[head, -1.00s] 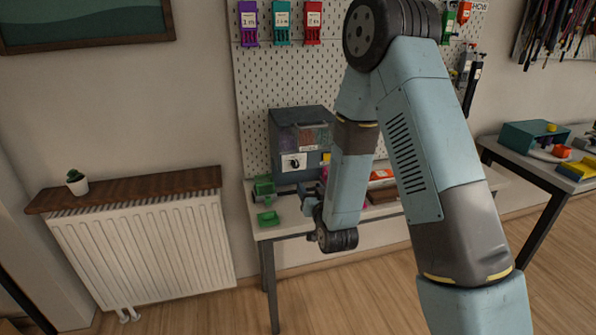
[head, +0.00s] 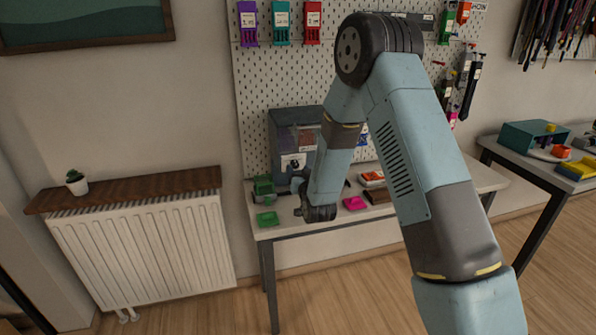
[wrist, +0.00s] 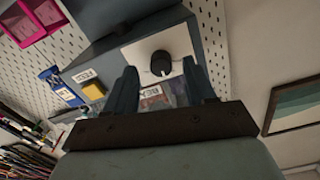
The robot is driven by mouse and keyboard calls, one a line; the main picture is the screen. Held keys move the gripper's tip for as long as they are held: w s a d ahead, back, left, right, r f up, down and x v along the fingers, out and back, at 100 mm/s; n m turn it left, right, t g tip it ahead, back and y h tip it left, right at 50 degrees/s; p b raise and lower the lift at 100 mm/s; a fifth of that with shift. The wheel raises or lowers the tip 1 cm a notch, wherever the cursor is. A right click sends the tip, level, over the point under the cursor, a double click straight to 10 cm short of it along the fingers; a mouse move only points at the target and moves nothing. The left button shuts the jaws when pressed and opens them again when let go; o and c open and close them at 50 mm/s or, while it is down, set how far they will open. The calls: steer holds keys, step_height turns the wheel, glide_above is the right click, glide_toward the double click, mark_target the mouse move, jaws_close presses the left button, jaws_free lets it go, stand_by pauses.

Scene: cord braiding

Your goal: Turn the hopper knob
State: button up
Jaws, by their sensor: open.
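The grey-blue hopper box (head: 283,128) stands on the narrow table against the pegboard. Its round black knob (wrist: 161,64) with a white mark sits on a white plate (wrist: 178,42) in the wrist view. The plate also shows small on the hopper's front in the head view (head: 291,162). My gripper (wrist: 160,70) is open, with its two dark blue fingers apart on either side of the knob in the picture. I cannot tell whether they touch it. In the head view my arm hides part of the hopper's right side, and the fingers are hard to make out.
A green device (head: 263,186) and a green tray (head: 267,219) lie left of my wrist on the table. A pink piece (head: 354,203) lies to the right. A radiator (head: 140,245) stands at the left. Spools and tools hang on the pegboard (head: 300,80).

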steer(key=shift+w+a, duration=0.2)
steer(key=shift+w, duration=0.5)
jaws_close()
